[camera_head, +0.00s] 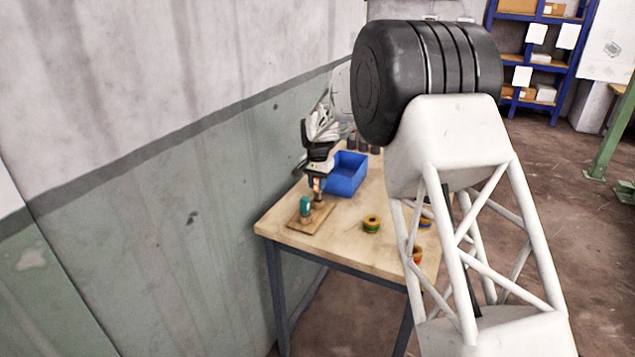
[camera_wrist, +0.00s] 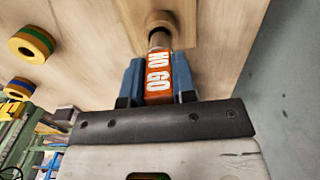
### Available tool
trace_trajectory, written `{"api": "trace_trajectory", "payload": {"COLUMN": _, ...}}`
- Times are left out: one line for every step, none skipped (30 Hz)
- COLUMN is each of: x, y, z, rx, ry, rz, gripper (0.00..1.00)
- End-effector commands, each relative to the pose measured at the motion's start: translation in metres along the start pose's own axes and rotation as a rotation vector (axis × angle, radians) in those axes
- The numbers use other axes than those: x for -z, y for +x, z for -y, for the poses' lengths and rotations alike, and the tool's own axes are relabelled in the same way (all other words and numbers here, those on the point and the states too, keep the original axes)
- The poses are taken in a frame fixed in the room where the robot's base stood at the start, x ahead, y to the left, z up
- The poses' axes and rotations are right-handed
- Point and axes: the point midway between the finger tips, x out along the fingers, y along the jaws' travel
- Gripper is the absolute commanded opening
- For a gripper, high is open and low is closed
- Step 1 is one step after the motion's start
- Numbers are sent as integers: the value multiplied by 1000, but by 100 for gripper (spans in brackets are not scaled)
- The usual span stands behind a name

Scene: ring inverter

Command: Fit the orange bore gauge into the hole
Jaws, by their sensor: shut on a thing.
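The orange bore gauge (camera_wrist: 158,75), marked "NO GO", is held between the two blue fingers of my gripper (camera_wrist: 158,80). Its metal shaft (camera_wrist: 158,40) points at a round tan piece (camera_wrist: 160,18) on the wooden board. Whether the tip is inside a hole or just over it, I cannot tell. In the head view my gripper (camera_head: 317,178) is over the right part of the wooden board (camera_head: 296,225), and the orange gauge (camera_head: 317,186) shows small beneath it. A teal block (camera_head: 305,206) stands on the board to its left.
A wall runs close along the table's left side. Dark cylinders stand at the back.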

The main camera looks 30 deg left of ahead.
Motion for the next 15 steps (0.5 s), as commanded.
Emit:
{"api": "trace_trajectory", "payload": {"x": 0, "y": 1, "z": 0, "rx": 0, "ry": 0, "rz": 0, "gripper": 0}}
{"api": "trace_trajectory", "payload": {"x": 0, "y": 1, "z": 0, "rx": 0, "ry": 0, "rz": 0, "gripper": 0}}
{"api": "trace_trajectory", "payload": {"x": 0, "y": 2, "z": 0, "rx": 0, "ry": 0, "rz": -1, "gripper": 0}}
{"api": "trace_trajectory", "payload": {"x": 0, "y": 3, "z": 0, "rx": 0, "ry": 0, "rz": -1, "gripper": 0}}
{"api": "trace_trajectory", "payload": {"x": 0, "y": 3, "z": 0, "rx": 1, "ry": 0, "rz": -1, "gripper": 0}}
{"api": "trace_trajectory", "payload": {"x": 0, "y": 3, "z": 0, "rx": 1, "ry": 0, "rz": -1, "gripper": 0}}
{"api": "trace_trajectory", "payload": {"x": 0, "y": 4, "z": 0, "rx": 1, "ry": 0, "rz": -1, "gripper": 0}}
{"api": "trace_trajectory", "payload": {"x": 0, "y": 3, "z": 0, "rx": 1, "ry": 0, "rz": -1, "gripper": 0}}
{"api": "trace_trajectory", "payload": {"x": 0, "y": 3, "z": 0, "rx": 1, "ry": 0, "rz": -1, "gripper": 0}}
{"api": "trace_trajectory", "payload": {"x": 0, "y": 4, "z": 0, "rx": 0, "ry": 0, "rz": -1, "gripper": 30}}
{"api": "trace_trajectory", "payload": {"x": 0, "y": 4, "z": 0, "rx": 0, "ry": 0, "rz": 0, "gripper": 34}}
{"api": "trace_trajectory", "payload": {"x": 0, "y": 4, "z": 0, "rx": 0, "ry": 0, "rz": 0, "gripper": 41}}
{"api": "trace_trajectory", "payload": {"x": 0, "y": 4, "z": 0, "rx": 0, "ry": 0, "rz": 0, "gripper": 45}}
{"api": "trace_trajectory", "payload": {"x": 0, "y": 4, "z": 0, "rx": 0, "ry": 0, "rz": 0, "gripper": 50}}
{"api": "trace_trajectory", "payload": {"x": 0, "y": 4, "z": 0, "rx": 0, "ry": 0, "rz": 0, "gripper": 51}}
